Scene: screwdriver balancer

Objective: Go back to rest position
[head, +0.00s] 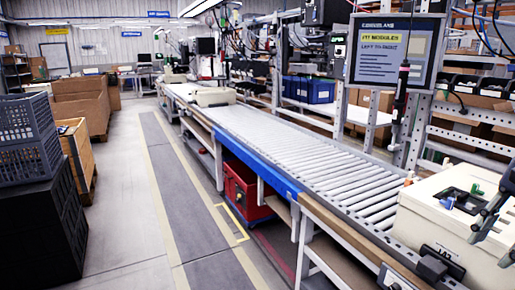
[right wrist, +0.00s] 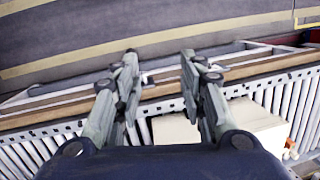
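My right gripper (head: 497,238) shows at the right edge of the head view, in front of a cream box (head: 415,225) on the roller conveyor. In the right wrist view, my right gripper (right wrist: 160,58) has its two fingers spread apart with nothing between them. The conveyor edge and floor lie beyond the fingers, and part of the cream box (right wrist: 255,125) shows behind and beside the right finger. A dark screwdriver (head: 401,95) hangs upright in front of the screen at the upper right. My left gripper is not in view.
The roller conveyor (head: 300,150) runs away to the back left, with another cream box (head: 213,97) farther along. A red box (head: 243,190) stands under it. Dark crates (head: 35,225) and a wooden crate (head: 78,150) stand left. The grey aisle between is clear.

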